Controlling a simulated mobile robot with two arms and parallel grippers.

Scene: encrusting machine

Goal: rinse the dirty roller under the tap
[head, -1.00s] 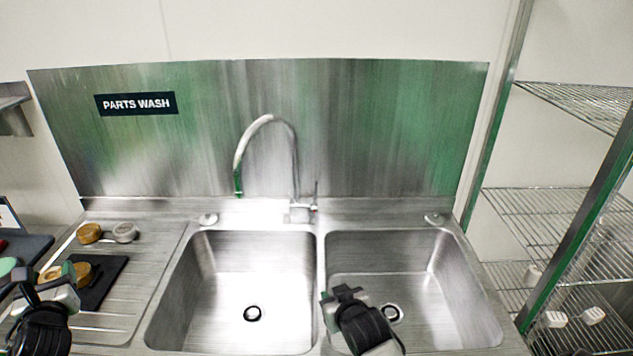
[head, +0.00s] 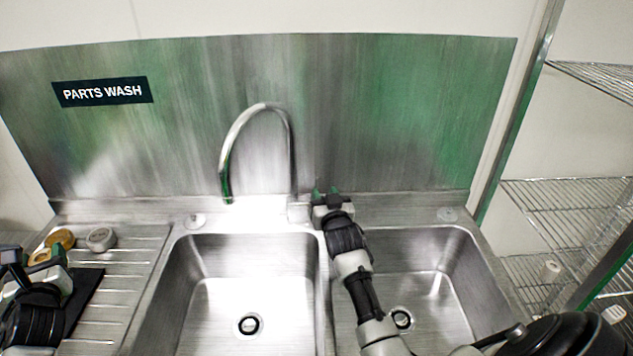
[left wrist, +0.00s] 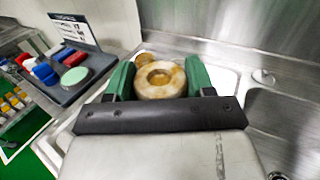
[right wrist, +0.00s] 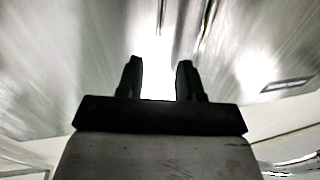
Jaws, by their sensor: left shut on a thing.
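My left gripper (head: 36,262) is at the far left, over the drainboard. In the left wrist view its green fingers are shut on a cream roller (left wrist: 161,80) with brown stains and a hole in its middle. The tap (head: 262,108) arches above the left basin, its spout (head: 226,190) over the basin's back edge. No water shows. My right gripper (head: 328,197) is beside the tap's base and hides the lever there. In the right wrist view (right wrist: 158,78) its fingers stand apart with nothing clearly between them.
A golden-brown roller (head: 62,237) and a grey one (head: 101,239) lie on the ribbed drainboard (head: 128,270), near a black mat (head: 86,296). The left basin (head: 215,335) and right basin (head: 440,262) are empty. Wire shelves (head: 570,200) stand at the right.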

